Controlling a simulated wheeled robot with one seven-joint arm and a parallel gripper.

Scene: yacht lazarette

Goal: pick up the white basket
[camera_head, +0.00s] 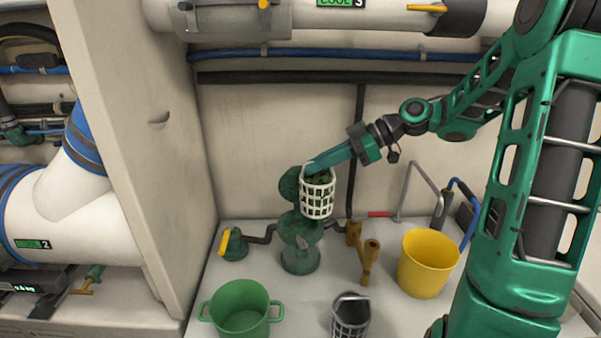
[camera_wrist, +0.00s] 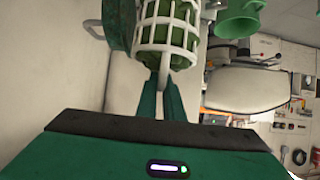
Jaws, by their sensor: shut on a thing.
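The white basket (camera_head: 317,201) is an open lattice basket with something green inside. It hangs in the air in front of the green valve fitting (camera_head: 299,255), above the white surface. My gripper (camera_head: 312,168) is at the basket's top edge. In the wrist view the basket (camera_wrist: 168,38) is at the top middle. There the two green fingers of my gripper (camera_wrist: 161,98) are shut on a white part at the basket's near end. I cannot tell whether the basket touches the valve fitting behind it.
A green pot (camera_head: 240,309), a grey basket (camera_head: 350,317) and a yellow bucket (camera_head: 427,264) stand on the white surface (camera_head: 300,295). A brown forked fitting (camera_head: 367,262) stands between the valve and the bucket. A tall white panel (camera_head: 150,130) rises on the left. Pipes cross the top.

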